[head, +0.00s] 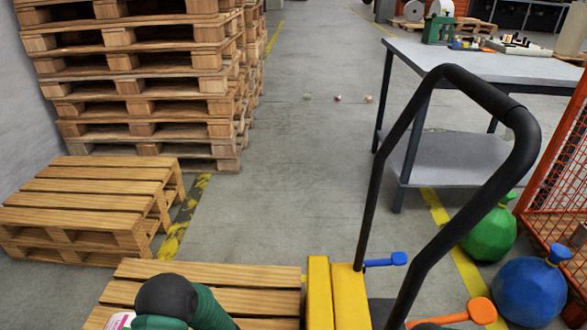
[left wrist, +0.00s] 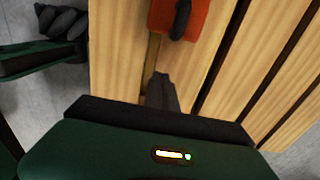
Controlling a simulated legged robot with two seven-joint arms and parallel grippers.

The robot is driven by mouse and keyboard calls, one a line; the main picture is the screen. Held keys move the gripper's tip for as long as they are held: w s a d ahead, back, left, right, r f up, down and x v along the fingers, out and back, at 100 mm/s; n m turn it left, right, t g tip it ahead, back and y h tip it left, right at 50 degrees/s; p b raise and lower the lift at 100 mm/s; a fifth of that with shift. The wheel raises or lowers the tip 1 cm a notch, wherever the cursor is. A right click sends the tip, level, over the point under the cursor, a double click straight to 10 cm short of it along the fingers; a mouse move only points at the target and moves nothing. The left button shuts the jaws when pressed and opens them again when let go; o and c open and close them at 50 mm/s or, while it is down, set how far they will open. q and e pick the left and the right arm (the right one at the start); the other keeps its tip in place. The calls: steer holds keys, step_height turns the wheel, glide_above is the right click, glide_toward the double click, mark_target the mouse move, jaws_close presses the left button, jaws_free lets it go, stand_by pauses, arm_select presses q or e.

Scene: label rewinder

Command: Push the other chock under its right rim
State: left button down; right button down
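An orange-red block with a black handle (left wrist: 180,22), which looks like a chock, lies on the wooden slats at the top of the left wrist view. My left gripper (left wrist: 162,82) points towards it from below. Its dark fingers look together, with nothing seen between them, and their tips appear a little short of the block. In the head view a black and green part of my arm shows at the bottom, over the near pallet (head: 255,275). A white and pink piece (head: 118,321) shows beside it. No roll rim can be made out. My right gripper is not seen.
A yellow cart part with a tall black handle (head: 455,75) stands right of the near pallet. A low pallet stack (head: 85,200) and a high one (head: 150,60) are at left. A grey table (head: 480,62), green bag (head: 490,232) and blue bag (head: 530,290) are at right.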

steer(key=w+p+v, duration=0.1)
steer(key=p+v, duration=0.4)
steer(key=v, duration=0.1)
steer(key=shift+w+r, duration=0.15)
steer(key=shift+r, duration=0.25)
